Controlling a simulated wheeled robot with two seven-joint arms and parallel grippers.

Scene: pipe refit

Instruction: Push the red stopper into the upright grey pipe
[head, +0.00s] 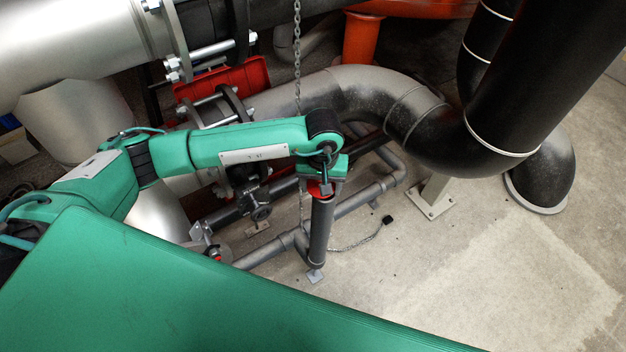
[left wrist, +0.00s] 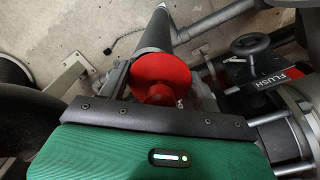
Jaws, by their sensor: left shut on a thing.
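The upright grey pipe (head: 319,232) stands on a small foot on the floor, centre of the head view. It also shows in the left wrist view (left wrist: 156,36), running away behind the stopper. The red stopper (head: 315,188) is at the pipe's top end, in line with it. In the left wrist view its broad red disc (left wrist: 160,68) covers the pipe mouth, so how deep it sits cannot be told. My left gripper (head: 321,186) is above the pipe, pointing down, shut on the stopper. My right gripper is in neither view.
Low grey pipes (head: 360,200) run beside and behind the upright pipe. A hanging chain (head: 297,60) and a black valve handwheel (head: 261,212) are near my left arm. A large black pipe (head: 500,130) fills the right. Bare floor (head: 480,260) lies at lower right.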

